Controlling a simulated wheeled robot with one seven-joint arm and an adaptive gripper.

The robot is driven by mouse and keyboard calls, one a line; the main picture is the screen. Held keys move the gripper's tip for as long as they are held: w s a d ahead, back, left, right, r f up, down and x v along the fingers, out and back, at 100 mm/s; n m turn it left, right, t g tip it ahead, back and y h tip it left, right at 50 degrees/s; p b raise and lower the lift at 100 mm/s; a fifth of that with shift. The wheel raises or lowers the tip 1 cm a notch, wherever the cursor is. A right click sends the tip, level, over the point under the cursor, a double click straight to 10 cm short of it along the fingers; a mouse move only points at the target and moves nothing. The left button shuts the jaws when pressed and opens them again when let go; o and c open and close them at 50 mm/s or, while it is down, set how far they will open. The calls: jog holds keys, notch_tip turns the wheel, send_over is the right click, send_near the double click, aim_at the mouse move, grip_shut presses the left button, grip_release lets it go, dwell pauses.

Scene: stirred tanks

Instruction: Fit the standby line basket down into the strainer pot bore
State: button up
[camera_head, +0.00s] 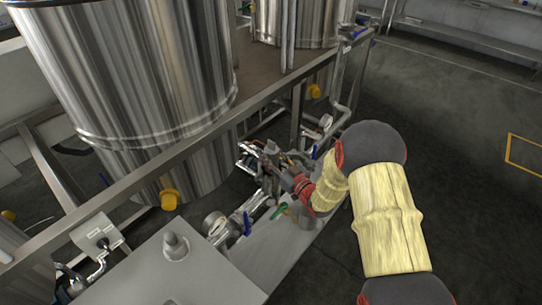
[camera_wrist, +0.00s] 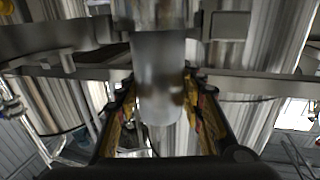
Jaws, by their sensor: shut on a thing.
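My gripper (camera_head: 268,163) is beside the frame rail, among pipe fittings, in the head view. In the wrist view its two yellow-and-black fingers (camera_wrist: 158,108) stand on either side of a smooth grey cylinder (camera_wrist: 158,75), and they are shut on it. This cylinder appears to be the basket. Its rounded end points down in the wrist picture, and its other end runs toward the top edge. In the head view the basket is too small and covered to make out. I cannot pick out the strainer pot bore for sure in either view.
A large steel tank (camera_head: 140,75) stands at the left behind a metal frame rail (camera_head: 150,190). A pressure gauge (camera_head: 215,224) and a blue-handled valve (camera_head: 247,222) sit close to my gripper. A grey box top (camera_head: 150,275) lies in front. Open floor (camera_head: 460,130) is at the right.

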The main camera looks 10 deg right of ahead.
jog(key=shift+f+b, duration=1.15)
jog(key=shift+f, duration=0.25)
jog(key=o, duration=1)
jog(key=shift+c, duration=0.2)
jog(key=o, duration=0.4)
jog(key=shift+f, duration=0.15)
jog(key=shift+c, duration=0.2)
jog(key=shift+o, duration=0.3)
jog(key=shift+s+f, duration=0.1)
jog(key=shift+s, duration=0.1)
jog(key=v, duration=1.1)
jog(key=shift+s+d+r, duration=0.2)
jog(key=shift+s+r, duration=0.05)
